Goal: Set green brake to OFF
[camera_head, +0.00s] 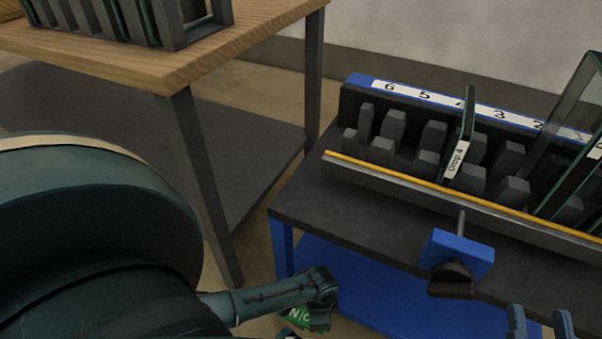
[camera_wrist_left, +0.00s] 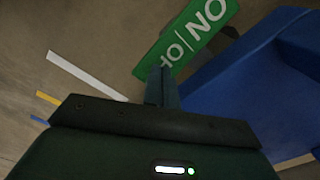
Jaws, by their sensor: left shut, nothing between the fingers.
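The green brake (camera_head: 298,317) is a small green plate with white letters, low at the front left corner of the blue cart, partly hidden by my left gripper (camera_head: 320,318). In the left wrist view the green brake (camera_wrist_left: 200,32) lies tilted, with letters like "NO" and part of another word turned around. My left gripper (camera_wrist_left: 162,84) is shut and empty, its fingertips over the plate's near edge; I cannot tell if they touch it. My right gripper (camera_head: 540,322) shows two spread fingers at the bottom right, open and empty.
The blue cart (camera_head: 350,286) carries a dark rack with numbered slots (camera_head: 440,100) and a glass pane marked "Drop 4" (camera_head: 458,150). A blue block with a dark knob (camera_head: 456,256) sits on its front edge. A wooden table (camera_head: 170,62) stands at the left.

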